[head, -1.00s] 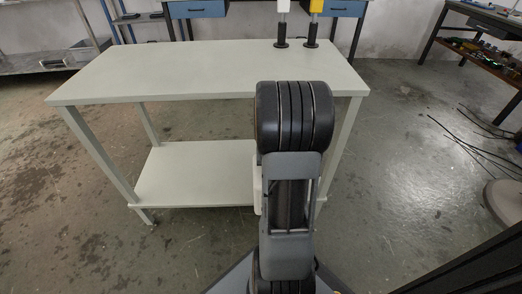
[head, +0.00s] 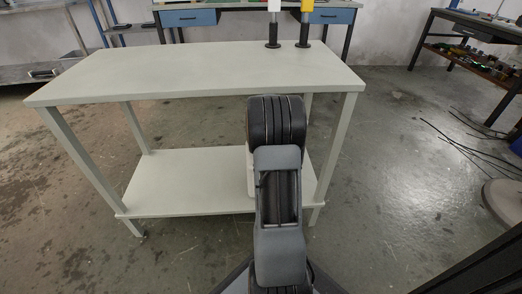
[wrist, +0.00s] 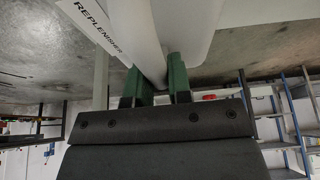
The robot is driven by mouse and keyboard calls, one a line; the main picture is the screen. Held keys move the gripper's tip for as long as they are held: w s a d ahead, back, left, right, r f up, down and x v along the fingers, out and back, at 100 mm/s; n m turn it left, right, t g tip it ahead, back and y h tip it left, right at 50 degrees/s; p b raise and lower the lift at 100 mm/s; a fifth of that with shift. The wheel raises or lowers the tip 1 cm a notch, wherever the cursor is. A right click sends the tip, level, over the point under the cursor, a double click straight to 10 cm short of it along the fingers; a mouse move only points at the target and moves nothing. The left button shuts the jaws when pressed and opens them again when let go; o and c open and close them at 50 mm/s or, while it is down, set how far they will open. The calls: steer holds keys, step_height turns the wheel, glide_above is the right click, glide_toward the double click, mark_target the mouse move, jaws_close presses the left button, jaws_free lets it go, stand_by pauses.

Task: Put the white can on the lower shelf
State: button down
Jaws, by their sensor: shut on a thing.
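The white can (wrist: 128,28), with "REPLENISHER" printed on it, fills the top of the wrist view. My gripper (wrist: 158,84) has its green fingers shut on the can's edge or handle; the exact grip spot is partly hidden. In the head view my arm hides the gripper and most of the can; a white sliver (head: 250,172) shows just left of the arm. The lower shelf (head: 165,186) is a bare pale board under the white table, behind and left of my arm. Whether the can is over the shelf cannot be told.
The table top (head: 150,75) lies above the shelf, with a front leg (head: 338,150) to the right of my arm. A white-and-black item (head: 273,34) and a yellow-and-black item (head: 304,34) stand at its far edge. The shelf's left part is clear.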

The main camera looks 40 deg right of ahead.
steer(key=shift+f, duration=0.95)
steer(key=c, duration=1.1)
jaws_free()
steer(key=shift+o, duration=0.2)
steer(key=p+v, duration=0.2)
steer(key=v, duration=0.4)
steer(key=shift+w+d+p, duration=0.1)
steer(key=shift+p, duration=0.25)
steer(key=s+a+p, duration=0.3)
steer(key=s+a, duration=0.5)
steer(key=s, duration=0.1)
steer(key=w+a+r+n+y, duration=0.15)
steer(key=a+r+n, duration=0.4)
steer(key=a, duration=0.85)
steer(key=s+a+r+n, duration=0.1)
steer(key=s+a+r, duration=0.2)
steer(key=a, duration=0.2)
steer(key=s+a+r+n+y, duration=0.1)
steer(key=s+a+r, duration=0.2)
steer(key=a, duration=0.3)
steer(key=shift+s+a+g, duration=0.35)
steer(key=shift+s+g, duration=0.05)
